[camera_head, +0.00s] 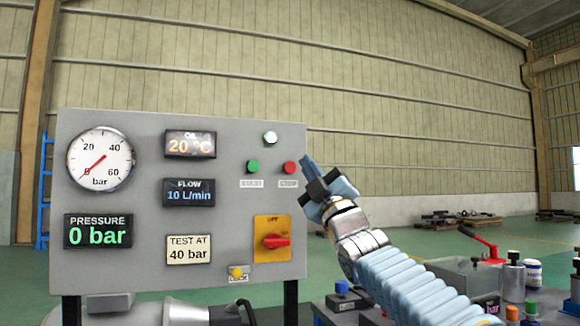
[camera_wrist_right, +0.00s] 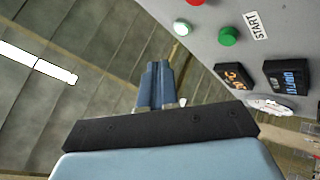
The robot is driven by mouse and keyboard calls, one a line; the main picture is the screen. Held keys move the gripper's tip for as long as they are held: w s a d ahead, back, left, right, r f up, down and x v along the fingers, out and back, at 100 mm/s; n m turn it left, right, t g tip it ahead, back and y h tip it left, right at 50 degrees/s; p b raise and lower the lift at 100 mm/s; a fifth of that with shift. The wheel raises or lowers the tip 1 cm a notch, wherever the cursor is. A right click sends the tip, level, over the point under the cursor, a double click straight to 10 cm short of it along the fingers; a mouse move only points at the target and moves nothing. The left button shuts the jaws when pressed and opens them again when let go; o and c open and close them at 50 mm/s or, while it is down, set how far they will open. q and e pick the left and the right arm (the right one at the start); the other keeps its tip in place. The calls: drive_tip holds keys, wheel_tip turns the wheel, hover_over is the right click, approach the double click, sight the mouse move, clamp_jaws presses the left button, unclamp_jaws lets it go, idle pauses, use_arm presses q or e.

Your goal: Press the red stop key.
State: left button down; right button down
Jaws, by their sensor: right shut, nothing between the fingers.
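The red stop key (camera_head: 290,168) sits on the grey control panel (camera_head: 210,300), above a STOP label. In the right wrist view the red key (camera_wrist_right: 195,2) shows only in part at the top edge. My right gripper (camera_head: 308,164) is shut and empty, just to the right of the red key in the head view. In the right wrist view its blue fingers (camera_wrist_right: 156,85) are together and point along the panel. I cannot tell how far the fingertips stand from the panel face. My left gripper is not in view.
The green start key (camera_head: 253,167) is left of the red key, with a lit white lamp (camera_head: 270,138) above. A red rotary switch (camera_head: 275,241) on a yellow plate sits lower. Gauge (camera_head: 101,159) and displays fill the left. A bench (camera_head: 340,303) with bottles and parts stands at lower right.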

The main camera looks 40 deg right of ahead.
sight(289, 167)
drive_tip(key=shift+w+d+p, duration=0.4)
drive_tip(key=shift+w+p, duration=0.35)
drive_tip(key=shift+w, duration=0.5)
drive_tip(key=shift+w+d+p, duration=0.4)
drive_tip(key=shift+w+p, duration=0.4)
drive_tip(key=shift+w, duration=0.4)
drive_tip(key=shift+w+d+p, duration=0.4)
drive_tip(key=shift+w+p, duration=0.35)
drive_tip(key=shift+w, duration=0.5)
drive_tip(key=shift+w, duration=0.15)
drive_tip(key=shift+w+d, duration=0.1)
drive_tip(key=shift+w, duration=0.15)
